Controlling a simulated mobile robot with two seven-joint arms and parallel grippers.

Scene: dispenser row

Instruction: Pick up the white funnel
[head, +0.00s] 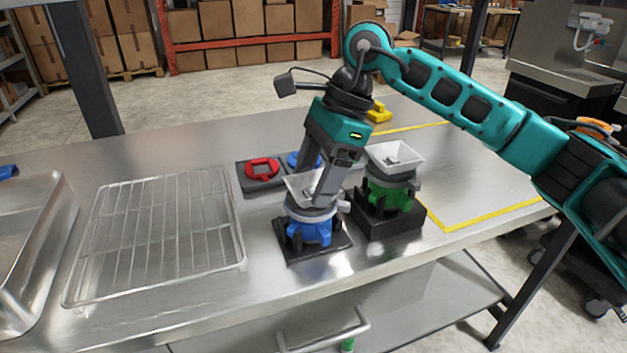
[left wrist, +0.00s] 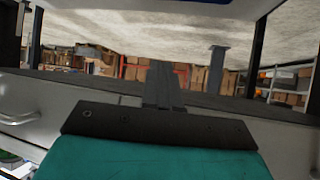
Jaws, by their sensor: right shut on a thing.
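A white funnel (head: 299,188) sits in the blue dispenser base (head: 309,228) near the table's front middle, upright as far as it shows. My right gripper (head: 320,198) reaches down into it from above and is shut on it; the fingers hide part of its right side. A second pale funnel (head: 394,157) stands in a green base (head: 388,196) just to the right. In the left wrist view my left gripper (left wrist: 163,84) shows its fingers together, with nothing seen between them. It is not visible in the head view.
A wire rack (head: 165,235) and a metal basin (head: 38,240) lie to the left. A red ring on a dark block (head: 262,170) and a partly hidden blue piece stand behind the dispensers. A yellow piece (head: 378,112) is farther back. Yellow tape (head: 485,213) marks a clear area at right.

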